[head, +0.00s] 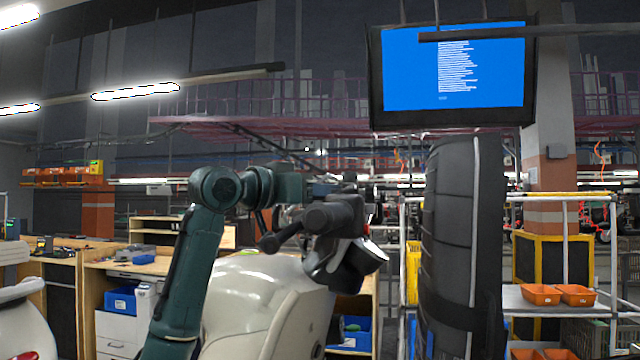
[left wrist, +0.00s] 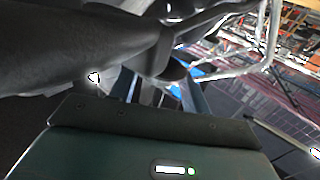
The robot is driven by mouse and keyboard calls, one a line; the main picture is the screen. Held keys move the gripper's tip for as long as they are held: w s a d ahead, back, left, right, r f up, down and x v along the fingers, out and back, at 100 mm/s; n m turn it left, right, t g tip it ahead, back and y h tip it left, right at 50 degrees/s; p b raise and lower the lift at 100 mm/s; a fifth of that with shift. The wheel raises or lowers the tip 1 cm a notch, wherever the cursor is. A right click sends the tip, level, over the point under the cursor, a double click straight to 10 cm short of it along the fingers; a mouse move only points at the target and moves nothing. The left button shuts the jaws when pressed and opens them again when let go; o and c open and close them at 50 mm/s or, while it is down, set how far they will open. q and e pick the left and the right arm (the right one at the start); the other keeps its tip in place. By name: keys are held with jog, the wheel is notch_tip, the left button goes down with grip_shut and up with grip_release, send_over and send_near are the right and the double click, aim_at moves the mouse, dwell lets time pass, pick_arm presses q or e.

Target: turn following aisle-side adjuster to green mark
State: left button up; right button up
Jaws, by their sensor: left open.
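A motorcycle-like vehicle with a cream body (head: 262,295) stands in front of me in the head view. Its dark handlebar grip and lever (head: 325,216) are above the body. My left arm rises from the bottom, and my left gripper (head: 328,187) reaches right, just behind and above the grip. Its fingertips are hard to make out there. In the left wrist view my left gripper (left wrist: 157,92) has its fingers apart, with dark parts of the vehicle (left wrist: 150,65) close in front of and between them. I cannot make out the adjuster or a green mark. My right gripper is out of view.
A large black tyre (head: 460,220) stands upright right of the handlebar. A blue screen (head: 455,68) hangs above it. Wooden workbenches (head: 62,258) are at the left. A white rack with orange bins (head: 558,294) is at the right.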

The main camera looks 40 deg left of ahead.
pick_arm(q)
jog(key=shift+w+d+f, duration=0.1)
jog(key=shift+w, duration=0.4)
jog(key=c, duration=0.9)
